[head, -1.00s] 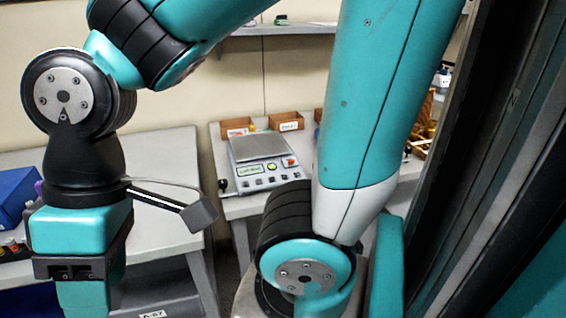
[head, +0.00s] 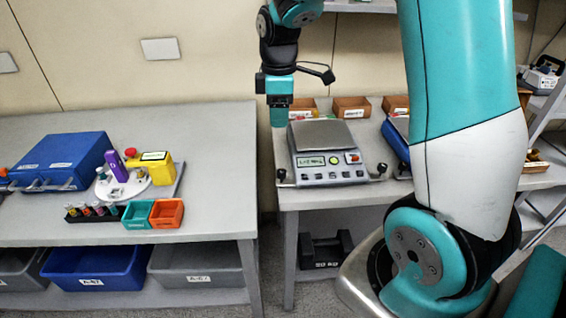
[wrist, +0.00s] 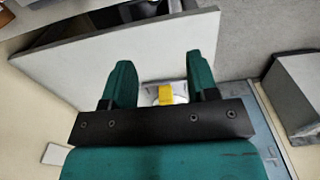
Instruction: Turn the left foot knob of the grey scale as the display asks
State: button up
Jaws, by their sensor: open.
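The grey scale (head: 327,168) stands on the right-hand table with a flat weighing plate (head: 320,134) on top. Its small green display (head: 311,161) is lit, but the text is too small to read. The left foot knob (head: 281,174) is a small dark knob at the front left corner. My gripper (head: 278,122) points down, above the knob and by the scale's back left corner in the head view. In the wrist view my gripper (wrist: 161,75) is open with nothing between its fingers; the left foot knob cannot be made out there.
Small brown boxes (head: 351,107) stand behind the scale, and a blue case lies at its right. A gap separates this table from the left table (head: 40,215), which holds a blue case (head: 62,160) and a yellow box (head: 160,170).

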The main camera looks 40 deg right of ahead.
aim_at(281, 171)
jog(key=f, duration=0.6)
jog(key=f+p, duration=0.1)
jog(key=f, duration=0.4)
jog(key=d+f, duration=0.1)
jog(key=f, duration=0.5)
jog(key=shift+w+f+p, duration=0.15)
jog(key=shift+f+p, duration=0.15)
jog(key=shift+f, duration=0.05)
jog(key=c, duration=0.9)
